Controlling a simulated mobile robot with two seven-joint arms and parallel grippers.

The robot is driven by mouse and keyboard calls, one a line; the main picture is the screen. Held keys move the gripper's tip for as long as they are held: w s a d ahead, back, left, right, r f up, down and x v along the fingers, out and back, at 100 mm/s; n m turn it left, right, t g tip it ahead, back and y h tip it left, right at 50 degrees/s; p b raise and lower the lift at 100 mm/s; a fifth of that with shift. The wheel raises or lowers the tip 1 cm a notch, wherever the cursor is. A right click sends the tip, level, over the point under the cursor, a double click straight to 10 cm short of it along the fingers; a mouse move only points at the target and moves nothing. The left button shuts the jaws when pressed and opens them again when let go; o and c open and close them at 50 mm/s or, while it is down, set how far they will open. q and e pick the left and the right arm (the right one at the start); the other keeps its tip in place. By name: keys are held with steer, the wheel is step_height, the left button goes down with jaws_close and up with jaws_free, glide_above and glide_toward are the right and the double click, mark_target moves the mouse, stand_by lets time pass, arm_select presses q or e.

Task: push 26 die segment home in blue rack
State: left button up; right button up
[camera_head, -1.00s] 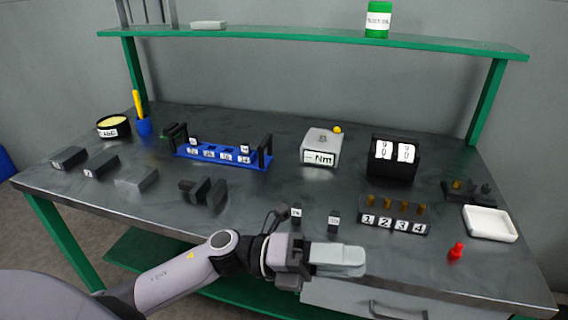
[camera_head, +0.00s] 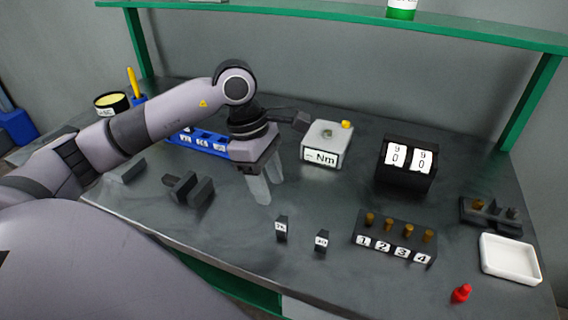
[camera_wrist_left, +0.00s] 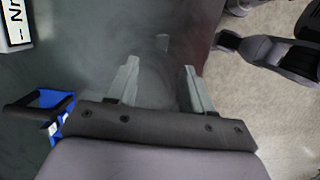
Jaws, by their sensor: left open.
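My left gripper (camera_head: 266,182) is open and empty, fingers pointing down over bare bench, right of and in front of the rack. It also shows in the left wrist view (camera_wrist_left: 160,84). My right gripper is out of view.
The Nm box (camera_head: 328,146) stands right of my gripper, with the black counter (camera_head: 406,165) beyond. A numbered peg block (camera_head: 395,240), white tray (camera_head: 510,259) and red piece (camera_head: 461,293) are at the right. A dark fixture (camera_head: 188,189) sits left of my gripper.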

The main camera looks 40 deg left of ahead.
mark_target(280, 217)
arm_select(q)
steer(key=b+x, duration=0.7)
steer(key=x, duration=0.4)
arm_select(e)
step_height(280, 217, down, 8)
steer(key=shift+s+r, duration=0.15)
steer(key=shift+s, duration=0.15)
arm_select(q)
steer(key=shift+r, duration=0.1)
jaws_close()
steer(key=shift+r+p, duration=1.1)
steer(key=shift+r, duration=0.95)
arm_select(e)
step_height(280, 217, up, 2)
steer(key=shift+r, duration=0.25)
arm_select(q)
steer(key=shift+a, duration=0.1)
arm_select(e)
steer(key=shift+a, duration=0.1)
